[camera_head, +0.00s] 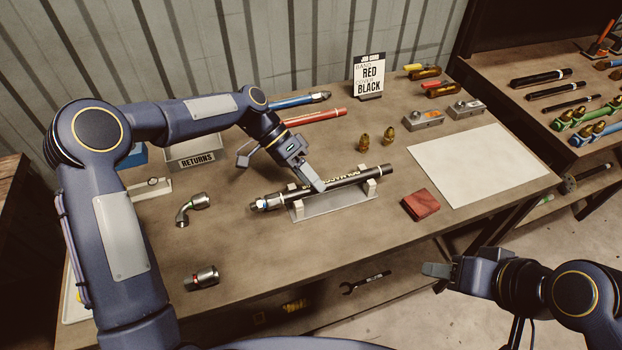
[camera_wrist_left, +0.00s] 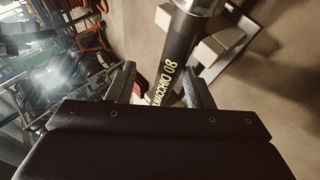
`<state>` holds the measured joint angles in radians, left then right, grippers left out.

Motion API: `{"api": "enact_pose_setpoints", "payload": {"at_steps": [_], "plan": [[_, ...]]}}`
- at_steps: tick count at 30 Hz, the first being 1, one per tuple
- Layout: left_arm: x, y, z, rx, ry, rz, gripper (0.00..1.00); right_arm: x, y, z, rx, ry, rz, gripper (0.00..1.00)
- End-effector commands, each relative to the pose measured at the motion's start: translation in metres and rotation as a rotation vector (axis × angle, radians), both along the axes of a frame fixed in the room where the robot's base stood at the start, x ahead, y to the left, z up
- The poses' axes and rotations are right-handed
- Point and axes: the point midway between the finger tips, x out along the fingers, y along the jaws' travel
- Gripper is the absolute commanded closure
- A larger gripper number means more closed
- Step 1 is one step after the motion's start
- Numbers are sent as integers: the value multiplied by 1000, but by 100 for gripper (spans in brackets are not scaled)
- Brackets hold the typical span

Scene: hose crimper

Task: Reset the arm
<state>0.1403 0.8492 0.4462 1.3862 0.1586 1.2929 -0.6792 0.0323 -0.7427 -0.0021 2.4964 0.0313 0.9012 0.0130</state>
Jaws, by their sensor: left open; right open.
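My left gripper (camera_head: 314,184) is over the workbench at the black hose (camera_head: 345,178), which lies in a grey cradle (camera_head: 325,205) with pale supports. In the left wrist view the open fingers (camera_wrist_left: 165,85) stand on either side of the hose (camera_wrist_left: 180,50), which carries yellow lettering. I cannot tell whether they touch it. A metal fitting (camera_head: 268,202) is on the hose's left end. My right gripper (camera_head: 437,278) is open and empty, in front of the bench's front edge at the right.
A blue hose (camera_head: 300,100) and a red hose (camera_head: 315,117) lie behind the cradle. Metal fittings (camera_head: 201,278), a returns box (camera_head: 195,153), a red block (camera_head: 421,205) and a white sheet (camera_head: 480,165) surround the cradle.

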Motion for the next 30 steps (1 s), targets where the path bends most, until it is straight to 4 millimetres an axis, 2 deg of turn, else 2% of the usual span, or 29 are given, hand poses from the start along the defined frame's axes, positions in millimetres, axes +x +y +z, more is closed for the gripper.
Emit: {"api": "enact_pose_setpoints", "payload": {"at_steps": [12, 20, 23, 26, 30], "plan": [[26, 41, 41, -2, -3, 3, 53, 0, 0, -7, 0, 0, 0, 53], [29, 49, 50, -1, -1, 2, 53, 0, 0, -8, 0, 0, 0, 53], [25, 52, 55, 20, -9, 15, 53, 0, 0, -8, 0, 0, 0, 53], [13, 61, 68, 78, -32, 57, 53, 0, 0, -7, 0, 0, 0, 53], [-18, 84, 90, 199, -81, 178, 53, 0, 0, -7, 0, 0, 0, 53]]}}
